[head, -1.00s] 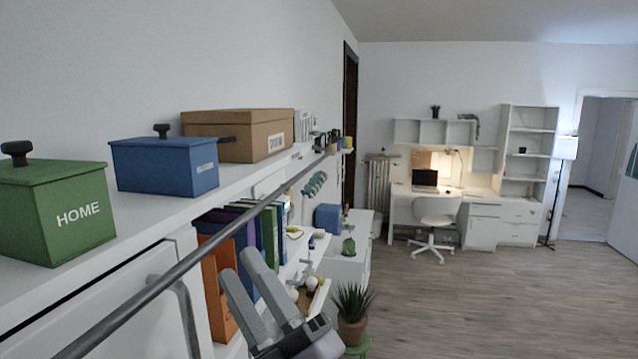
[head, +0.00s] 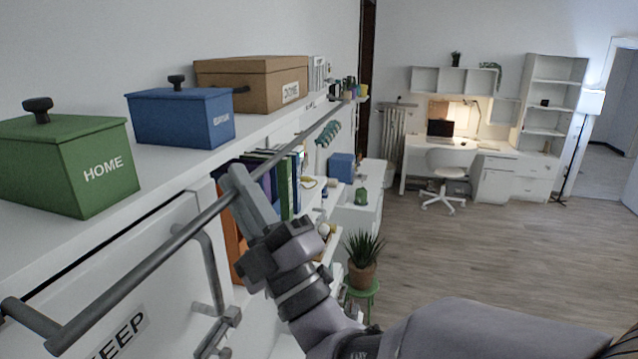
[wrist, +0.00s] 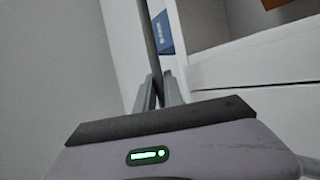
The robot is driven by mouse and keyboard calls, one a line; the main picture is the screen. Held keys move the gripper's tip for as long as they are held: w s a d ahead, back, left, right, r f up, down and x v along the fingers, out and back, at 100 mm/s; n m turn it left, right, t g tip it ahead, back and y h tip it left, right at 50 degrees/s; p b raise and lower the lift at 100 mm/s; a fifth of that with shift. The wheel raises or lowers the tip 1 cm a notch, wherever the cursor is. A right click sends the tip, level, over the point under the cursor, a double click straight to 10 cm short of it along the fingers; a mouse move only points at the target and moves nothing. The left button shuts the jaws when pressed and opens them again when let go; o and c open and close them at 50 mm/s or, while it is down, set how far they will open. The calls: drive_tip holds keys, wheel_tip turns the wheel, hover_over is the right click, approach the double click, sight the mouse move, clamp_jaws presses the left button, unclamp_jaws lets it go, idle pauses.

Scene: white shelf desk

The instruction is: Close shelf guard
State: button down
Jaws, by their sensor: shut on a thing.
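The shelf guard (head: 150,264) is a long grey metal rail along the front of the white shelf (head: 165,184). Its bent near end shows at lower left, and the rail runs away towards the back wall. My gripper (head: 236,190) is shut on the rail partway along it, with the arm coming from the lower right. In the wrist view, the rail (wrist: 149,38) runs between my two fingers (wrist: 157,92). The fingers partly hide the rail where they grip it.
On the shelf stand a green HOME box (head: 103,172), a blue box (head: 205,120) and a brown box (head: 262,88). Books (head: 285,180) stand below, behind the rail. A potted plant (head: 363,262) stands near the arm. The floor on the right is clear.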

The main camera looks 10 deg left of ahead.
drive_tip(key=shift+r+n+g+p, duration=0.3)
drive_tip(key=shift+r+p, duration=0.05)
drive_tip(key=shift+p, duration=0.65)
drive_tip(key=r+n+g+p, duration=0.1)
drive_tip(key=p, duration=0.4)
drive_tip(key=shift+d+r+g+h, duration=0.1)
drive_tip(key=shift+r+g+h, duration=0.2)
drive_tip(key=shift+r, duration=0.05)
drive_tip(key=p, duration=0.2)
drive_tip(key=shift+r+n+g+h+p, duration=0.3)
drive_tip(key=shift+n+g+p, duration=0.05)
drive_tip(key=shift+n+g, duration=0.05)
drive_tip(key=n+g+h+p, duration=0.1)
drive_tip(key=p, duration=0.2)
drive_tip(key=shift+r, duration=0.3)
drive_tip(key=shift+a+r+n+g+h+p, duration=0.25)
drive_tip(key=shift+n+g+h+p, duration=0.35)
drive_tip(key=shift+g+p, duration=0.15)
drive_tip(key=shift+w+a+r+n+g+h, duration=0.1)
drive_tip(key=shift+a+r+n+g+h, duration=0.3)
drive_tip(key=shift+h, duration=0.65)
drive_tip(key=shift+w+a+r+n+g+h, duration=0.1)
drive_tip(key=shift+a+r+n+g+h, duration=0.35)
drive_tip(key=shift+h, duration=0.55)
drive_tip(key=shift+a+r+n+g+h, duration=0.25)
drive_tip(key=shift+a+n+g+h, duration=0.2)
drive_tip(key=shift+h, duration=0.6)
